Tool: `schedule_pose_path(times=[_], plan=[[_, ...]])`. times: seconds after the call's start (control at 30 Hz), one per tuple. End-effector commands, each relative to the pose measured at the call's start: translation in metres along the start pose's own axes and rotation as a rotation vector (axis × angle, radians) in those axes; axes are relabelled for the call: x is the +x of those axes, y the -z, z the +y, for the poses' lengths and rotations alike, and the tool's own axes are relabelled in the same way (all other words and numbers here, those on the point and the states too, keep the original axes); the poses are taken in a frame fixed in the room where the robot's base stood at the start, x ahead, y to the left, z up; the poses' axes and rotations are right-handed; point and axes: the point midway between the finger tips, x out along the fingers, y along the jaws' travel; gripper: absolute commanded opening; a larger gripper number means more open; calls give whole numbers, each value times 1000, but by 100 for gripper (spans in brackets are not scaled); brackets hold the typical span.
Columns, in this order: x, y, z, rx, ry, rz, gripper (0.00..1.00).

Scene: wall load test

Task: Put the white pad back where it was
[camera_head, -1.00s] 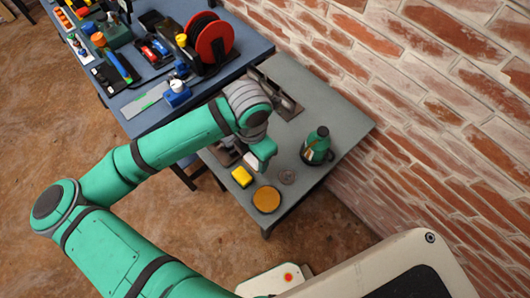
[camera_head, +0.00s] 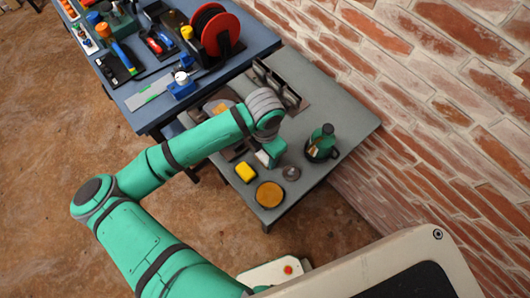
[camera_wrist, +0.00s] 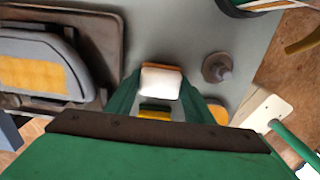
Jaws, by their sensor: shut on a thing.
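The white pad (camera_wrist: 160,82), with an orange-brown edge, sits between the two green fingers of my gripper (camera_wrist: 160,96) in the wrist view. The gripper is shut on it. In the head view the pad (camera_head: 262,159) shows as a small white patch beside my gripper (camera_head: 268,158), above the grey table (camera_head: 335,92). The yellow block (camera_head: 246,172) lies just in front and to the left of it. I cannot tell whether the pad touches the table.
A round orange disc (camera_head: 269,195) and a grey knobbed piece (camera_head: 291,173) lie nearby. A grey tool with a yellow panel (camera_wrist: 35,72) lies left in the wrist view. The brick wall (camera_head: 440,100) borders the table.

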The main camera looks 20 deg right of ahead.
Motion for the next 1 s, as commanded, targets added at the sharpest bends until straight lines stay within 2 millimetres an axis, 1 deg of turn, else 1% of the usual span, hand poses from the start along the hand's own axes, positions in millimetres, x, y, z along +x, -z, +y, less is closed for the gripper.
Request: schedule_pose_path(times=[0.07,0.1,0.17,0.43,0.57,0.67,1.0], plan=[[2,0,0,1,0,1,30],[2,-1,0,1,0,1,53],[2,-1,-1,2,0,1,66],[2,0,0,-1,0,0,66],[-4,0,1,-2,-1,-1,66],[-15,0,1,-2,-3,-1,66],[-82,0,1,1,-4,-1,66]])
